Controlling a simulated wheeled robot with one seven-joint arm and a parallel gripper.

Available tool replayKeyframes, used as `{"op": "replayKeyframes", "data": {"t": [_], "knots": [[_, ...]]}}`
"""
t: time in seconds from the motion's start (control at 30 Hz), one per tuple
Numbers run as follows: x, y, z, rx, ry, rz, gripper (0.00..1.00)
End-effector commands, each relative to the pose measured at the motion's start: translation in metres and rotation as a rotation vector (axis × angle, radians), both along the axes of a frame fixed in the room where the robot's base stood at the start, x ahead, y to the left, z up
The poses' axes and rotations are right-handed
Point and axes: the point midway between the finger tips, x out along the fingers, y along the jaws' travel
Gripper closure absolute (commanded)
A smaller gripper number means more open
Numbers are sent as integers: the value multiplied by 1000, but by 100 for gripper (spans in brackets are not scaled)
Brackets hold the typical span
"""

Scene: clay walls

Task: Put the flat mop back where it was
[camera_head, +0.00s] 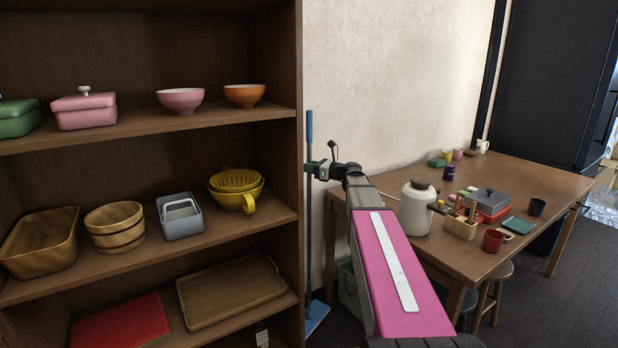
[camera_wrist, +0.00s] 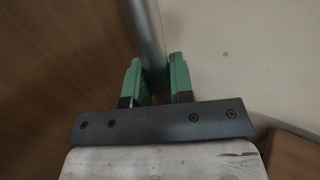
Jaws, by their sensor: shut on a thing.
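The flat mop (camera_head: 309,200) stands upright beside the right side of the wooden shelf, in front of the pale wall. Its handle has a blue top and a dark shaft, and its flat blue head (camera_head: 316,316) is low near the floor. My gripper (camera_head: 316,169) is shut on the upper part of the handle. In the wrist view, the green fingers of my gripper (camera_wrist: 155,80) are on either side of the grey handle (camera_wrist: 150,35). Whether the mop head touches the floor is hard to tell.
The wooden shelf (camera_head: 304,60) stands close on the left and holds bowls, boxes and trays. A wooden table (camera_head: 535,185) on the right carries a white jug (camera_head: 416,210), cups and boxes. A bin (camera_head: 347,285) and stools (camera_head: 490,290) stand low by the table.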

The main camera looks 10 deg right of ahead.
Motion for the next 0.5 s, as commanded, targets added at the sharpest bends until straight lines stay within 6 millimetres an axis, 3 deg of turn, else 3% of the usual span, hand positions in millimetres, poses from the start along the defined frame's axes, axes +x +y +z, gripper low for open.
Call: {"op": "replayKeyframes", "data": {"t": [0.5], "knots": [[4,2,-40,2,-1,0,100]]}}
